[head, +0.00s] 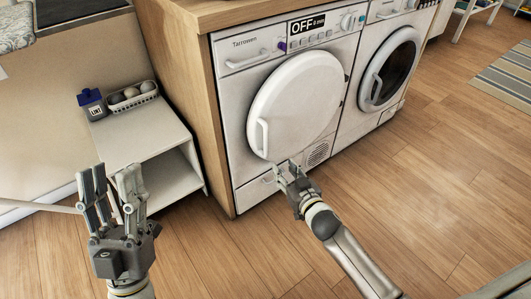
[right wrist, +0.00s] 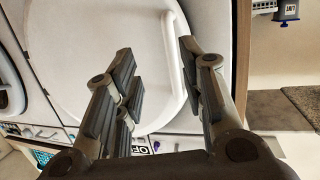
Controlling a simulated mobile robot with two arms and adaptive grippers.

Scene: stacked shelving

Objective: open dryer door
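The white dryer (head: 226,89) stands under a wooden counter with its round white door (head: 300,100) closed. The door's vertical white handle (head: 263,138) is on its left side; it also shows in the right wrist view (right wrist: 175,50). My right gripper (head: 288,172) is in front of the dryer, just below and right of the handle. In the right wrist view my right gripper (right wrist: 160,65) is open, and the handle appears between its fingers, with no visible grip. My left gripper (head: 111,178) is open and empty, fingers up, in front of the low shelf.
A washing machine (head: 382,72) with a dark glass door adjoins the dryer's right. The wooden floor in front is clear.

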